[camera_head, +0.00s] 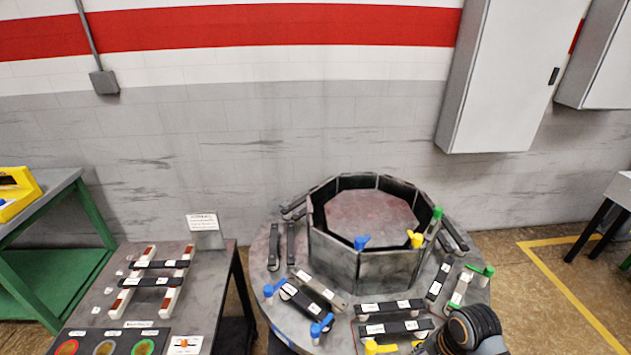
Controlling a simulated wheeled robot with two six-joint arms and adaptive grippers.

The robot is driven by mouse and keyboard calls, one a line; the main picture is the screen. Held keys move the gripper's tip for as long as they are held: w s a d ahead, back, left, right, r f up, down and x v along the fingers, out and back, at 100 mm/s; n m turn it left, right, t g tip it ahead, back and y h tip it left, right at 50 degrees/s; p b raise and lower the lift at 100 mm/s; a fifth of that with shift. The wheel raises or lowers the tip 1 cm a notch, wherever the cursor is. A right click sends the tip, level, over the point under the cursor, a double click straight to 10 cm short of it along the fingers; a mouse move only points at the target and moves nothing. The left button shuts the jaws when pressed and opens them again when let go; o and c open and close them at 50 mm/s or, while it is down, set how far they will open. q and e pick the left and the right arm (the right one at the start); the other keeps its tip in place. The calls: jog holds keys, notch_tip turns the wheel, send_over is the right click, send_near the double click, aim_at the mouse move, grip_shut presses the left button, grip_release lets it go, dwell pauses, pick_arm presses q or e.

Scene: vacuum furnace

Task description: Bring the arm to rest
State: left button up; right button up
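A dark arm part (470,328), which looks like mine, comes in at the bottom edge right of centre, over the front right rim of the round table. No fingers can be made out on it. My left gripper and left arm are not in the head view. The round table (262,262) carries a grey many-sided metal ring (385,268) with a flat plate (372,216) inside. Around the ring lie several dark bars with white labels, and blue, yellow and green clamp handles.
A grey side table (205,290) at left holds dark bars on pale supports, a sign (203,222) and a panel of coloured circles. A green bench (60,255) with a yellow bin (18,190) stands far left. White cabinets (508,75) hang on the wall. Floor shows at right.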

jog(key=s+r+n+t+h, duration=0.25)
jog(key=s+n, duration=0.45)
jog(key=n, duration=0.6)
notch_tip(320, 180, down, 28)
jog(key=s+d+b, duration=0.2)
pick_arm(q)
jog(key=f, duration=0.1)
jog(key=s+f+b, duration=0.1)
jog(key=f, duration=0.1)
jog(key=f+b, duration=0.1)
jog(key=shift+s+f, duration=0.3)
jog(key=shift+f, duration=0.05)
pick_arm(e)
jog(key=s+d+f+g, duration=0.1)
jog(key=s+f+g, duration=0.1)
jog(key=s+f, duration=1.7)
jog(key=shift+f+m, duration=0.4)
jog(key=shift+f, duration=0.25)
jog(key=shift+d+y, duration=0.15)
jog(key=shift+y, duration=0.1)
